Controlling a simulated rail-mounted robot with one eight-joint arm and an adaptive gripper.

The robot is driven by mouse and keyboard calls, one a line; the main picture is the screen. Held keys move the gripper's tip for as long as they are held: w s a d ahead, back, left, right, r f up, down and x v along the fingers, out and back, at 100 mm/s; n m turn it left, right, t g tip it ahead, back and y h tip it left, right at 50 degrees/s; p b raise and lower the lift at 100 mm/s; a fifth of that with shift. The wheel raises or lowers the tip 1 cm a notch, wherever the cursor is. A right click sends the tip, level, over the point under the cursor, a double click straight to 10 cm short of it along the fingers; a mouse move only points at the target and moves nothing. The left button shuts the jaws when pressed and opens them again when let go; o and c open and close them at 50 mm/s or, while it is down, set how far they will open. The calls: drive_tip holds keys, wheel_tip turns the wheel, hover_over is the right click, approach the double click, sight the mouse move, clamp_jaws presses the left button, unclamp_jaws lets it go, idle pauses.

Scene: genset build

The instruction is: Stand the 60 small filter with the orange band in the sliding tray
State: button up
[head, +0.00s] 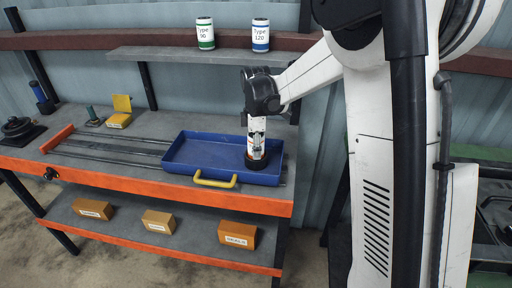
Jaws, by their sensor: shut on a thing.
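The blue sliding tray (190,163) with a yellow front handle sits on the workbench, at the right end of its rails. My gripper (257,136) points down into the right part of the tray.
Type 90 (205,33) and Type 120 (260,35) filters stand on the upper shelf (170,54). Several orange-yellow boxes (158,221) sit on the lower shelf. A yellow open box (120,112) and a black round part (18,128) are at the bench's left. The tray's left part is empty.

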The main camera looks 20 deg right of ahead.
drive_tip(key=shift+f, duration=0.2)
drive_tip(key=o, duration=1.4)
drive_tip(key=shift+r, duration=0.15)
wheel_tip(320, 180, up, 12)
drive_tip(key=shift+f, duration=0.1)
